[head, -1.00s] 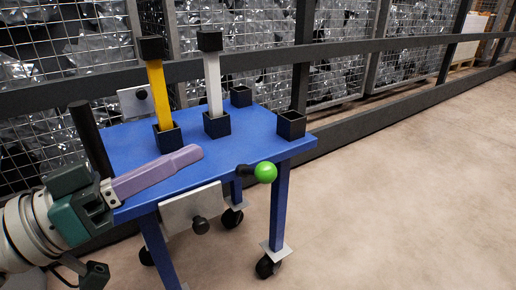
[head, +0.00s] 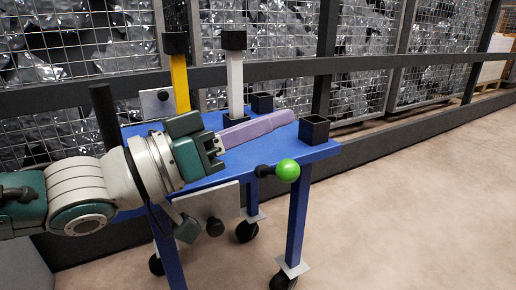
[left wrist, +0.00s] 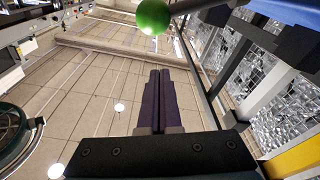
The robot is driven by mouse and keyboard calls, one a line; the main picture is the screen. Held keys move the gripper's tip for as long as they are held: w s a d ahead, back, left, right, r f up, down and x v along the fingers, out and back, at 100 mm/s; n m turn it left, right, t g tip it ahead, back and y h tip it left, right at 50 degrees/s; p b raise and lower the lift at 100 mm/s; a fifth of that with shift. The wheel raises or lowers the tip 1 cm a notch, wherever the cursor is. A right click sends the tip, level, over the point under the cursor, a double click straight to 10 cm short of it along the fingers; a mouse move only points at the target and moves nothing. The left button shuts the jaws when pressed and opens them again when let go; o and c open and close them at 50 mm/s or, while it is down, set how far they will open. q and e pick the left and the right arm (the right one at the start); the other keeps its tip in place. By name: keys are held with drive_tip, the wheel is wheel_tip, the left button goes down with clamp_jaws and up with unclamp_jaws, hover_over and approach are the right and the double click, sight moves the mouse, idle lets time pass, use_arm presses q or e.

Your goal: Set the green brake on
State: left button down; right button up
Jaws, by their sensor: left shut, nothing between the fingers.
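The green brake knob (head: 287,171) is a round ball on a short black lever at the near right edge of the blue cart (head: 326,153). It also shows at the top of the left wrist view (left wrist: 154,15). My left gripper (head: 290,117) has long purple fingers that are shut with nothing between them. In the head view its tips are above the cart top, up and slightly right of the green ball, and appear apart from it. In the left wrist view the closed fingers (left wrist: 160,74) point toward the ball with a gap. My right gripper is not in view.
The cart carries a yellow post (head: 180,84), a white post (head: 235,84) and empty black sockets (head: 314,130). A pale plate (head: 205,207) with a black knob hangs on its near side. A dark rail and mesh cages stand behind. The floor at right is clear.

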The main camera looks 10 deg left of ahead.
sight(276, 171)
use_arm(q)
drive_tip(key=f+b, duration=0.1)
drive_tip(key=f, duration=0.1)
drive_tip(key=s+f+b, duration=0.1)
drive_tip(key=shift+s+d+f, duration=0.15)
drive_tip(key=shift+d+f, duration=0.05)
drive_tip(key=shift+f, duration=0.15)
